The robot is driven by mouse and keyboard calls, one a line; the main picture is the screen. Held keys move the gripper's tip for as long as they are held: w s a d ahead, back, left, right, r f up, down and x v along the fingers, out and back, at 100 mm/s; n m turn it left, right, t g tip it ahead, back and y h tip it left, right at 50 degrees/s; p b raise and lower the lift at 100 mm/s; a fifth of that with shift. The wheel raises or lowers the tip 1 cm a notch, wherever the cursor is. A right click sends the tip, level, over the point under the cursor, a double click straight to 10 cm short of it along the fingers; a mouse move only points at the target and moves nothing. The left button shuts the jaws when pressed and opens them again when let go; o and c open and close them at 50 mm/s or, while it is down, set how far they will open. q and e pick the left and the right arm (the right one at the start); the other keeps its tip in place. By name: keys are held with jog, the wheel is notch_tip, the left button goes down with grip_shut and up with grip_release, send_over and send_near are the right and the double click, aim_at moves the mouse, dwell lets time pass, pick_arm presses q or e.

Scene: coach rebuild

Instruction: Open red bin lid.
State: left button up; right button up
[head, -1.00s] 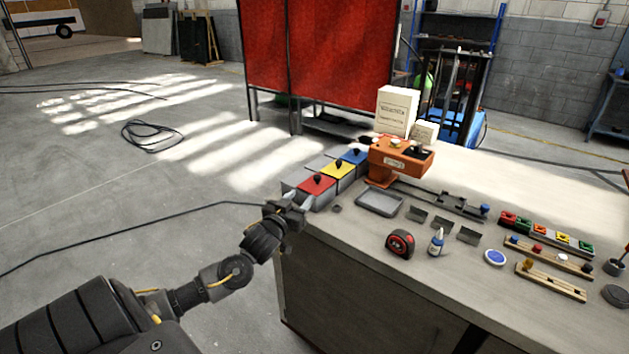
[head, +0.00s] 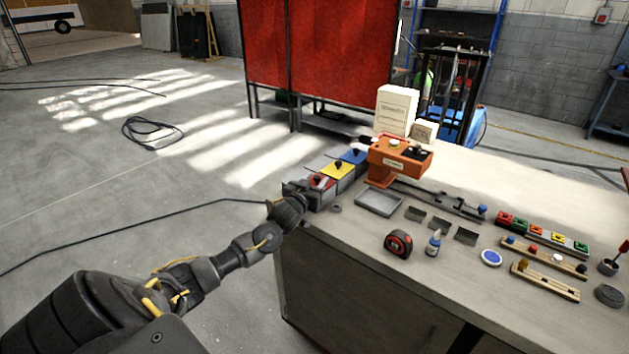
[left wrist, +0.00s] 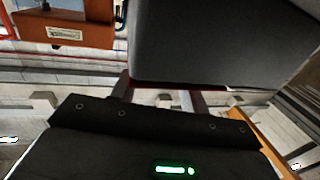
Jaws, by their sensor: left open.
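The red bin lid (head: 328,179) is the nearest in a row of coloured lids at the table's left edge. It looks down on its grey bin, but my gripper partly covers it. My left gripper (head: 317,185) is open at the lid, with its fingertips over the red surface by the dark knob. I cannot tell whether it touches the knob. In the left wrist view, the two open fingers (left wrist: 160,95) show below a large dark grey surface that I cannot identify, with a thin red edge between them. My right gripper is not in view.
The yellow lid (head: 338,169) and blue lid (head: 353,157) are just behind. An orange device (head: 399,160) stands to the right, with a grey tray (head: 379,203) before it. A tape measure (head: 398,243) and glue bottle (head: 433,243) are nearer.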

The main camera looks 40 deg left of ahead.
pick_arm(q)
jog(key=shift+c, duration=0.5)
grip_shut()
jog(key=a+b, duration=0.1)
jog(key=a, duration=0.5)
jog(key=shift+a, duration=0.1)
jog(key=shift+o, duration=0.5)
grip_release()
jog(key=shift+s, duration=0.1)
jog(key=b+v, duration=0.1)
jog(key=v, duration=0.9)
jog(key=shift+s+b, duration=0.35)
jog(key=shift+s, duration=0.05)
